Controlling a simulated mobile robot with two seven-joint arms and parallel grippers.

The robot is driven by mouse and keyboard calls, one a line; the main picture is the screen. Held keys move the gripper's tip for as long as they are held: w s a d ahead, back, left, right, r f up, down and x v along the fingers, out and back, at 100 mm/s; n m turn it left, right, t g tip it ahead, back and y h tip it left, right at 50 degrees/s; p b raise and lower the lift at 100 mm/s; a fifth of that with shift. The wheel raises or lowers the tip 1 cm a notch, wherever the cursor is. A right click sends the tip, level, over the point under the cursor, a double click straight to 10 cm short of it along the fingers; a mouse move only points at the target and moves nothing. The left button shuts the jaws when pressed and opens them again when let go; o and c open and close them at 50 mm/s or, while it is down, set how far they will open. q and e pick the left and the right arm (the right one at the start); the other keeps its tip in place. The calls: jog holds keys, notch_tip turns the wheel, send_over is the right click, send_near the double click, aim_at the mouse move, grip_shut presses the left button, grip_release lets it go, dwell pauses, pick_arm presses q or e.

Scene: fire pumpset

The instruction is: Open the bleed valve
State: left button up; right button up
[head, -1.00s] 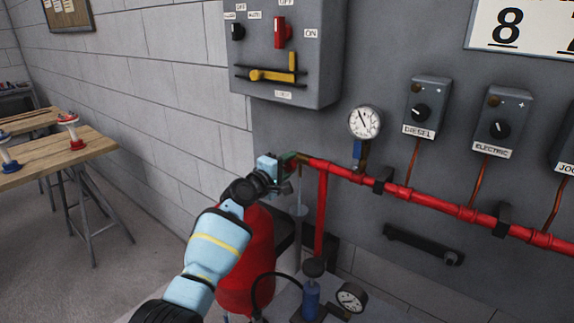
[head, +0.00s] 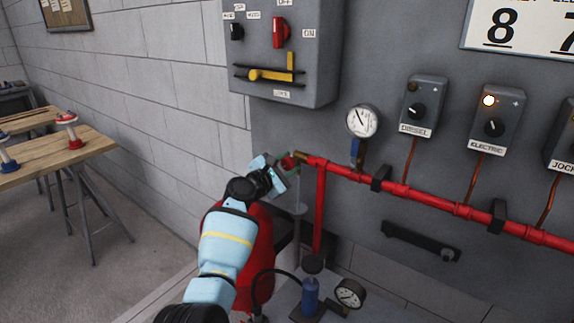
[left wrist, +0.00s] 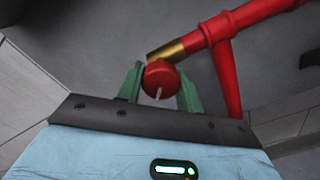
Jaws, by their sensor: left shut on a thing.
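The bleed valve's round red knob (head: 289,161) is at the left end of the red pipe, beside a brass fitting (head: 301,155). In the left wrist view the knob (left wrist: 160,77) shows a pale line on its lower part. My left gripper (head: 284,166) is shut on the knob. In the left wrist view its green fingers (left wrist: 160,86) stand on either side of the knob. The head view shows the gripper tilted. My right gripper is not in view.
A red pipe (head: 435,202) runs right along the wall. A pressure gauge (head: 361,120) stands above it. The electric box (head: 496,118) has a lit lamp; the diesel box's lamp (head: 412,85) is unlit. A red tank (head: 262,255) and a small gauge (head: 350,293) are below.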

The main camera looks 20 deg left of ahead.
pick_arm(q)
jog(key=shift+n, duration=0.6)
jog(key=o, duration=1)
jog(key=shift+v, duration=3.95)
